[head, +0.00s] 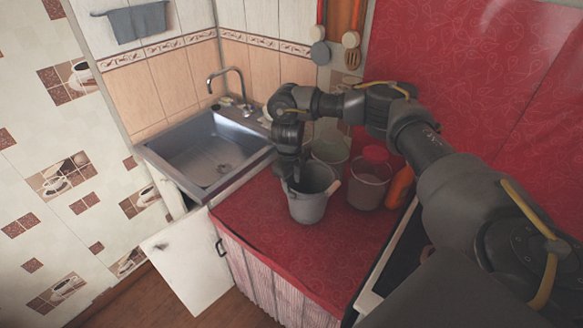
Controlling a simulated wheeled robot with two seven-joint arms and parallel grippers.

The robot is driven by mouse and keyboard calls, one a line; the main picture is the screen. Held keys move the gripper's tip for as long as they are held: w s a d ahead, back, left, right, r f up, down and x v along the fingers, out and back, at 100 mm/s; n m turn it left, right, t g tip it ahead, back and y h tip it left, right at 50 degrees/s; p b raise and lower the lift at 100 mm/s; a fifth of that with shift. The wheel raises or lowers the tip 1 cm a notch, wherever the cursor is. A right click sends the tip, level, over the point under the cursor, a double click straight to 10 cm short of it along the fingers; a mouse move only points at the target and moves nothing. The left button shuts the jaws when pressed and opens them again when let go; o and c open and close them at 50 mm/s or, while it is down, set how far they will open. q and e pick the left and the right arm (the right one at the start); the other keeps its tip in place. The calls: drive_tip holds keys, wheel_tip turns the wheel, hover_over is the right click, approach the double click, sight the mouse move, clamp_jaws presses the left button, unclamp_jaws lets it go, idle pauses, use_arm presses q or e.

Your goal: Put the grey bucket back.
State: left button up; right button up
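The grey bucket (308,208) is upright at the red-covered counter, right of the sink, with a light handle grip at its right rim. My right gripper (291,182) points down at the left part of the bucket's rim. Its fingers are dark, small and partly hidden by the rim, so I cannot tell whether they are closed on it. I also cannot tell whether the bucket rests on the cloth or hangs just above it. My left gripper is out of view.
A metal sink (165,158) with a tap (228,82) lies left of the bucket. A greenish container (331,151), a clear red-lidded container (369,188) and an orange bottle (400,187) stand close behind and right. The red counter (262,215) is clear in front. A white cabinet door (188,262) hangs open below.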

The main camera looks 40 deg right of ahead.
wheel_tip(320, 180, up, 7)
drive_tip(key=shift+s+a+r+b, duration=0.15)
drive_tip(key=shift+a+r+b, duration=0.05)
drive_tip(key=shift+a+b, duration=0.15)
